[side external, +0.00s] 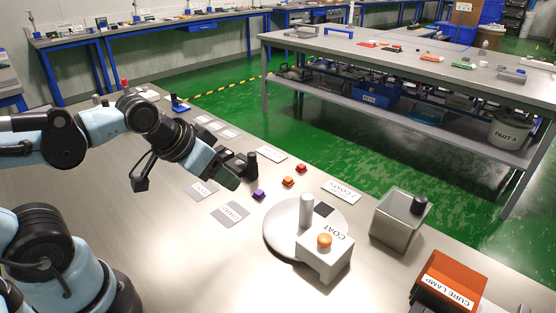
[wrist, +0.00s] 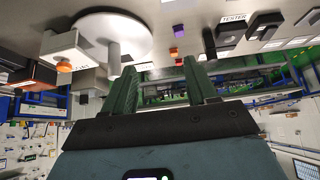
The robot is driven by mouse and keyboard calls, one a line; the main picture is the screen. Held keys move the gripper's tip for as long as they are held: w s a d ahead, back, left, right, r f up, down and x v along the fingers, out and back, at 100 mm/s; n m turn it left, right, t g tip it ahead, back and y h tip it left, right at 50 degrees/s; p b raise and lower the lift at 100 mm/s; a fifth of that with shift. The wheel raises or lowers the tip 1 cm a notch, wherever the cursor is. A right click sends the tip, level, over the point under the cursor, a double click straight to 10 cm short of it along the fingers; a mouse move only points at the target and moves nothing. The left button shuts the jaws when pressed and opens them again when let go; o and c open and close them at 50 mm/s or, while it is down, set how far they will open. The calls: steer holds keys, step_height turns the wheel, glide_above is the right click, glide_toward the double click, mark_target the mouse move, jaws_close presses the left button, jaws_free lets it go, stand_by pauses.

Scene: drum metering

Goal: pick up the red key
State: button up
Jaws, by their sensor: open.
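The red key (side external: 301,168) is a small red block on the grey bench, near the bench's far edge. It is tiny in the wrist view (wrist: 179,62), near the tip of one finger. An orange key (side external: 288,182) and a purple key (side external: 258,195) lie in a row with it; the purple one also shows in the wrist view (wrist: 178,30). My gripper (side external: 234,180) is open and empty, above the bench to the left of the keys. Its two dark green fingers (wrist: 158,76) stand apart in the wrist view.
A round white plate with a post (side external: 276,240) and a COAT box with an orange button (side external: 324,262) stand right of the keys. A metal bin (side external: 397,228) and an orange CURE LAMP box (side external: 448,285) stand farther right. A black cylinder (side external: 252,165) is beside my gripper.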

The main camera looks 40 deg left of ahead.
steer(key=w+a+r+g, duration=0.15)
steer(key=w+r, duration=0.25)
steer(key=w, duration=0.8)
glide_toward(301, 166)
steer(key=shift+m+g, duration=0.3)
steer(key=shift+g, duration=0.15)
steer(key=shift+w+x, duration=0.2)
steer(key=shift+x, duration=1.8)
steer(key=shift+w+x, duration=0.25)
steer(key=shift+x, duration=1.8)
steer(key=shift+a+r, duration=0.1)
steer(key=shift+r, duration=0.1)
jaws_close()
